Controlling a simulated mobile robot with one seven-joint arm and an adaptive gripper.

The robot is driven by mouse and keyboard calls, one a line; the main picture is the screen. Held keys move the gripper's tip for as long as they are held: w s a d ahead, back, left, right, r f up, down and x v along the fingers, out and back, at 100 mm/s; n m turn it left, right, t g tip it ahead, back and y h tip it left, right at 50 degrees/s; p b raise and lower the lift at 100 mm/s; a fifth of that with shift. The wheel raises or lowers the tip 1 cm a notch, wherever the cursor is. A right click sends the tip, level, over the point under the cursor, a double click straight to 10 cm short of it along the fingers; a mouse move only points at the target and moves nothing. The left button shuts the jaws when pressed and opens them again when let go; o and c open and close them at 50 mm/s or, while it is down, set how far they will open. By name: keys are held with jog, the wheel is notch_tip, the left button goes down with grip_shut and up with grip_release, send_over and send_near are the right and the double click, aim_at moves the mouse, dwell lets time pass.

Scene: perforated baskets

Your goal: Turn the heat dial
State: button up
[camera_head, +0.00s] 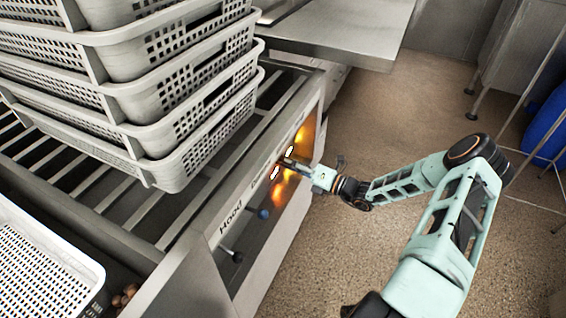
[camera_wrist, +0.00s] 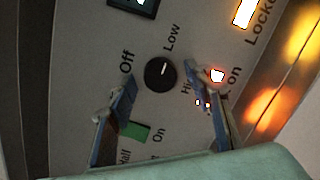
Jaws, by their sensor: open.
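The heat dial (camera_wrist: 160,74) is a round black knob with a white pointer line, on a grey panel in the wrist view. The labels Off, Low and a partly covered one beginning "Hi" surround it. Its pointer is directed close to Low. My gripper (camera_wrist: 160,118) is open, with one finger on each side below the dial in the picture; I cannot tell whether either finger touches the panel. In the head view my gripper (camera_head: 291,164) reaches the front panel of the machine (camera_head: 262,180), and the dial is not discernible there.
A green switch (camera_wrist: 134,131) lies between the fingers, below the dial. Glowing lights (camera_wrist: 217,75) show at right. In the head view, stacked white baskets (camera_head: 185,95) stand above the panel, and black-knobbed levers (camera_head: 232,256) protrude nearby.

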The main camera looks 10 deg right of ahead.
jog(key=shift+w+a, duration=0.15)
jog(key=shift+a, duration=0.05)
jog(key=c, duration=1.2)
jog(key=shift+o, duration=0.2)
